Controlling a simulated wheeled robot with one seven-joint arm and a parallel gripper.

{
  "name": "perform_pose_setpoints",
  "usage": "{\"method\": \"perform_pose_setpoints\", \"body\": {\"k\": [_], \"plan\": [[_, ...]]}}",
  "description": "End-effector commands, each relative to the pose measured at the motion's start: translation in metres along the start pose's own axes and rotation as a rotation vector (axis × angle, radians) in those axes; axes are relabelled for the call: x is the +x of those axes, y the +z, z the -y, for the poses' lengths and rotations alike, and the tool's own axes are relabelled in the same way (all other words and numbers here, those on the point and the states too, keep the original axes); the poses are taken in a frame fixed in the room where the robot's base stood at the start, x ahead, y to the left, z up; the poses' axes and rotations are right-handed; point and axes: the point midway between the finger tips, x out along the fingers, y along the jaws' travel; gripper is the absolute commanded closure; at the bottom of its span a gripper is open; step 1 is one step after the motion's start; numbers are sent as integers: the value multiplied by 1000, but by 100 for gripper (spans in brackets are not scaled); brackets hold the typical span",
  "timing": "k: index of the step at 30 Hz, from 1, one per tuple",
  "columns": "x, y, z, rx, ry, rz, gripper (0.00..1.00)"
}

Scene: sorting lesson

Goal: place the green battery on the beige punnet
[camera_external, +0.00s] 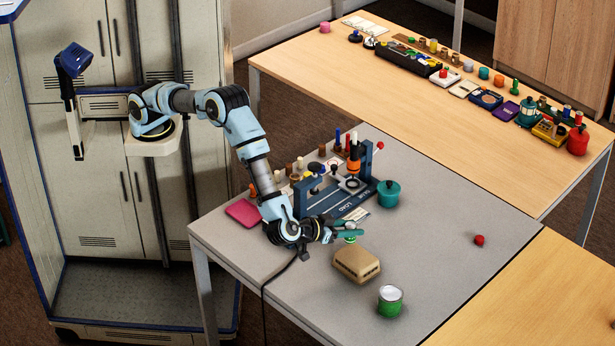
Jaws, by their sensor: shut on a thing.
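My gripper (346,229) reaches in from the left, low over the grey table, with its fingers pointing right. It is shut on the green battery (350,239), which is small and partly hidden by the fingers. The beige punnet (357,264) is a low, box-like thing on the table, just below and slightly right of the gripper in the picture. The battery shows just above the punnet's far edge in the picture. I cannot tell the exact gap between them.
A red ball (479,240) lies right; the grey table (435,265) between is clear.

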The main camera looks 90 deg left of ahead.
Motion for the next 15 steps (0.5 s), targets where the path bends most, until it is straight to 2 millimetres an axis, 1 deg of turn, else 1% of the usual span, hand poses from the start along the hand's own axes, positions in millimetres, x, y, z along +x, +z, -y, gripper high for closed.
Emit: {"method": "perform_pose_setpoints", "body": {"k": [9,15], "plan": [[13,32,0,0,0,-1,100],[14,34,0,-1,0,-1,100]]}}
